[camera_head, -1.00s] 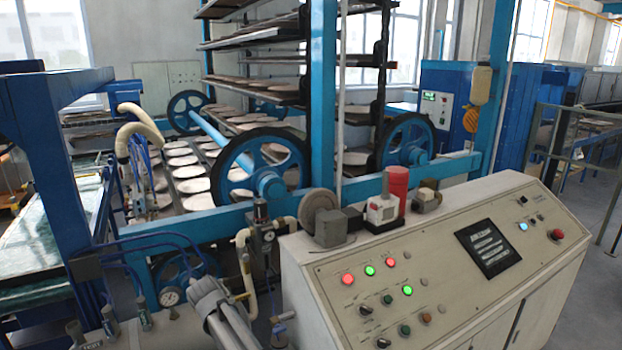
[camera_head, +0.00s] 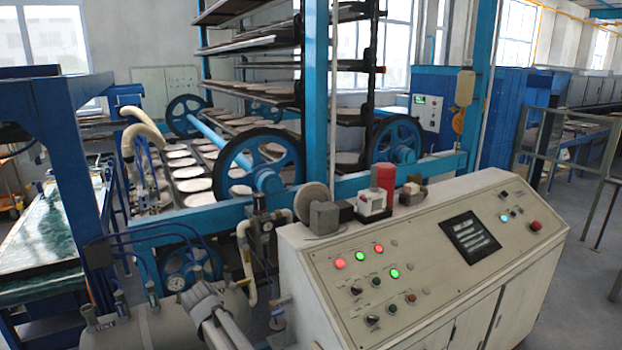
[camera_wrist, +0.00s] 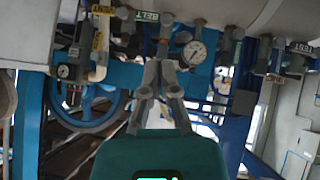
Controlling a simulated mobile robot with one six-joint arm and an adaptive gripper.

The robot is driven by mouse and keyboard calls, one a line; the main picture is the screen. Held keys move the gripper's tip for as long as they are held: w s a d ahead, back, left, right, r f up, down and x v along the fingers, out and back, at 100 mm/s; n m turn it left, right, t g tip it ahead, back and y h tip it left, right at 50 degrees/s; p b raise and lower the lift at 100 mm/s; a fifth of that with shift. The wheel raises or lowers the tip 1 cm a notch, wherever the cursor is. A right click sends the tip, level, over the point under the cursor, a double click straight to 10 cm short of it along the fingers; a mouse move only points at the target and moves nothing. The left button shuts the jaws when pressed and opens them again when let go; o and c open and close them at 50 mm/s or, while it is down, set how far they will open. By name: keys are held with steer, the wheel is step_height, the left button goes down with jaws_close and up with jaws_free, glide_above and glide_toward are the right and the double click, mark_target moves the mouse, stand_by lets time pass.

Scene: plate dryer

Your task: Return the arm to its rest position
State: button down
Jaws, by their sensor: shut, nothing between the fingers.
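My gripper (camera_wrist: 161,72) shows in the middle of the wrist view, with its two grey fingers closed together and nothing between them. It points toward valves and a round pressure gauge (camera_wrist: 195,53); I cannot tell the exact distance. My dark green gripper body fills the lower middle of that view. In the head view, a grey part of my arm shows at the bottom, left of the control panel (camera_head: 425,265). The gripper fingers cannot be made out there.
A blue plate dryer with wheels (camera_head: 262,162) and racks of pale plates (camera_head: 193,185) stands behind the panel. A tank (camera_head: 130,335) with valves is at the lower left. Blue frame posts (camera_head: 316,110) rise nearby. Open floor (camera_head: 575,270) lies right of the panel.

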steer(key=s+d+f+m+g+h, duration=0.2)
steer(key=s+d, duration=0.1)
steer(key=d, duration=1.1)
steer(key=s+d+f+m+g+h, duration=0.1)
steer(key=s+d+f+m+g, duration=0.1)
steer(key=d, duration=1.1)
steer(key=s+d+f+m+g, duration=0.1)
steer(key=s+d+g, duration=0.1)
steer(key=s+d, duration=0.6)
steer(key=s+d+m+g, duration=0.2)
steer(key=s+d, duration=0.6)
steer(key=d, duration=0.5)
steer(key=shift+f+g, duration=0.4)
steer(key=shift+s, duration=0.1)
